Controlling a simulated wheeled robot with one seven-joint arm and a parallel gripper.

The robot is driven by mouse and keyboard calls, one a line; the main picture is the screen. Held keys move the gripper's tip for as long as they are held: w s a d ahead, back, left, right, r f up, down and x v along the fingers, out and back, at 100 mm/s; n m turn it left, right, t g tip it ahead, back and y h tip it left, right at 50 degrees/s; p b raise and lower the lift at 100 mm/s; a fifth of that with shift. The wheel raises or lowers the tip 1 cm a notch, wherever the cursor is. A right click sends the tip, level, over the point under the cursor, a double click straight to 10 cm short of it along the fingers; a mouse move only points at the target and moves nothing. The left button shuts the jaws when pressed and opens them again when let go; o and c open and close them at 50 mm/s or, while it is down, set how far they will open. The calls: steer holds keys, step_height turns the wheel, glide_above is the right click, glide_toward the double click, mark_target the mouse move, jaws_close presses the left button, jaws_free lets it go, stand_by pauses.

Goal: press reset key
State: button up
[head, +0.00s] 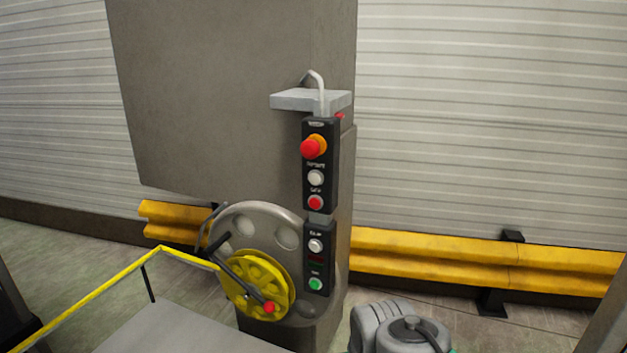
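A dark control panel (331,213) runs down the right front edge of a grey machine column. From top to bottom it carries a large red mushroom button (311,148) on an orange collar, a white button (316,178), a red button (315,203), a second white button (316,246), a dark red window (316,260) and a green button (316,284). The small labels are too blurred to tell which one is the reset key. A grey part of my arm shows at the bottom edge, right of the column's foot. My gripper is not in view.
A grey shelf (300,100) juts out above the panel. A yellow handwheel (257,287) with a crank sits left of it. A yellow rail (90,291) borders a grey platform at lower left. Yellow barriers (440,256) line the back wall. Some floor right of the column is clear.

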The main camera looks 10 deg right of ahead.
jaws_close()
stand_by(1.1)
